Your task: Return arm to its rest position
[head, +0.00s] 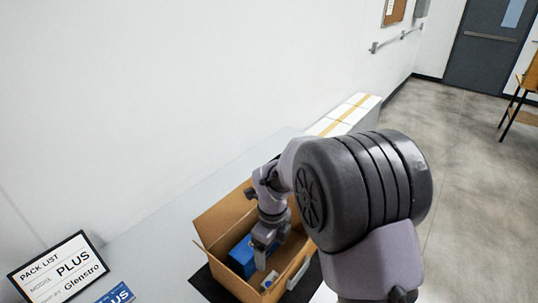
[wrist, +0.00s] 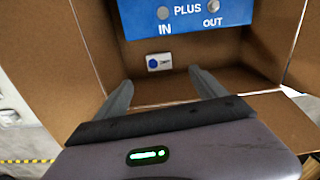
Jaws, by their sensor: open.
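My gripper (head: 264,262) reaches down into an open cardboard box (head: 212,222) in the head view. In the wrist view its two fingers (wrist: 160,92) stand wide apart with nothing between them. A blue unit (head: 241,256) is in the box beside my gripper; in the wrist view its blue face (wrist: 186,22) reads PLUS, IN and OUT. My arm hides part of the box.
The box stands on a dark mat (head: 206,284) on a light table (head: 150,236) along the wall. A pack list sign (head: 58,272) reading PLUS and Glenstro is at lower left. White taped boxes (head: 343,114) stand behind.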

